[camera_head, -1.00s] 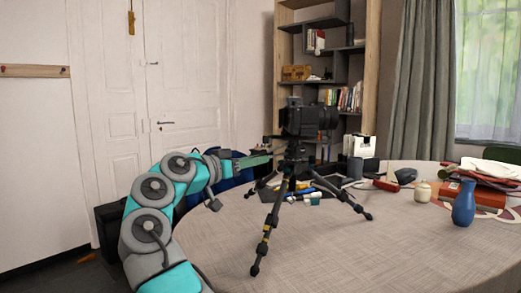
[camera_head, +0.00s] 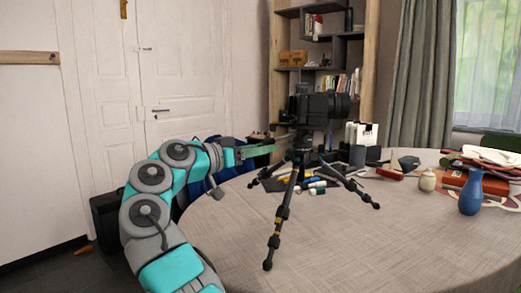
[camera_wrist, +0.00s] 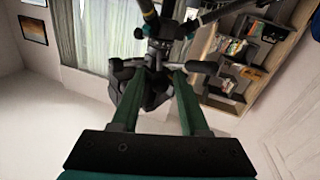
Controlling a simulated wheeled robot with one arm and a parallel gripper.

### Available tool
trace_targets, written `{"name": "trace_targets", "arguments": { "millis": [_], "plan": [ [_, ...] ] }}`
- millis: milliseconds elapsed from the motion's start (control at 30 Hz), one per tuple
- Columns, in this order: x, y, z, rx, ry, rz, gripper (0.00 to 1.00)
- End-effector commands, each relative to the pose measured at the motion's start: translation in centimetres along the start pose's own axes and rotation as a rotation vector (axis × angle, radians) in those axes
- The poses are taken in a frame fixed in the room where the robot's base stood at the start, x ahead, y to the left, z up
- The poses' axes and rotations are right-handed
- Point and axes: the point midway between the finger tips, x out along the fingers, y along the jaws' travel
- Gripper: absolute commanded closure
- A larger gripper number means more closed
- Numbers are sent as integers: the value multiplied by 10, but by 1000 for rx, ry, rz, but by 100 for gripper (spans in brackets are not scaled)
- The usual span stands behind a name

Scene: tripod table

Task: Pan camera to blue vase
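The black camera (camera_head: 322,107) sits on a black tripod (camera_head: 302,160) standing on the round table (camera_head: 350,240). Its lens end points right in the head view. The blue vase (camera_head: 470,194) stands upright at the table's right side, to the right of the tripod. My gripper (camera_head: 272,146) is at the tripod head, left of and just below the camera. In the wrist view its two green fingers (camera_wrist: 157,74) are apart, with the dark camera and tripod head (camera_wrist: 150,85) showing between and beyond them. I cannot tell whether the fingers touch it.
A cream jar (camera_head: 427,181), a red book (camera_head: 485,186) and cloths lie near the vase. Small tubes (camera_head: 310,183) and a grey cup (camera_head: 357,155) are around the tripod legs. A bookshelf (camera_head: 288,90) stands behind. The front of the table is clear.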

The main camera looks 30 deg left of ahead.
Motion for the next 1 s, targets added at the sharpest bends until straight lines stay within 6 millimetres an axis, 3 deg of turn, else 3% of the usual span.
{"name": "trace_targets", "arguments": {
  "millis": [367,800,1000],
  "plan": [
    [-3,0,0,0,0,-1,46],
    [-66,0,-2,-1,2,-2,46],
    [-78,-1,0,-2,1,0,46]
  ]
}}
